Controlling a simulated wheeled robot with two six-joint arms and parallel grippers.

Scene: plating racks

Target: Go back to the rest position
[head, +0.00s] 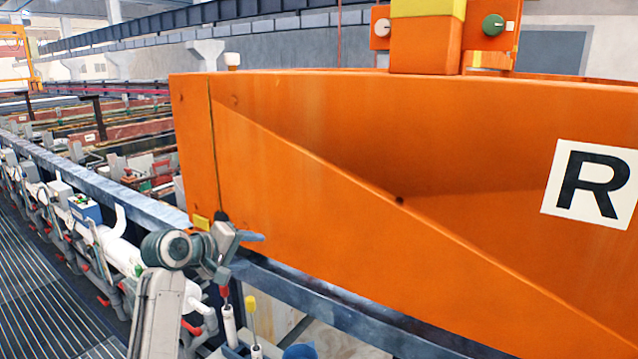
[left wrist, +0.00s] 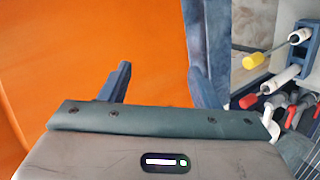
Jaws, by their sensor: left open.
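My left gripper (head: 243,228) is raised in front of the left end of a large orange beam (head: 330,190), above a blue-grey rail (head: 330,305). It is open, and nothing shows between its fingers. In the left wrist view the two dark fingers of my left gripper (left wrist: 162,86) stand apart in front of the orange surface (left wrist: 70,60). I cannot tell whether the fingers touch it. My right gripper is in neither view.
Below the gripper, a yellow-handled tool (head: 250,303) and a red-handled tool (head: 224,291) stand by white tubes (head: 229,325). White pipes with red valves (head: 104,301) run along the left. A grated walkway (head: 45,300) is clear at the lower left.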

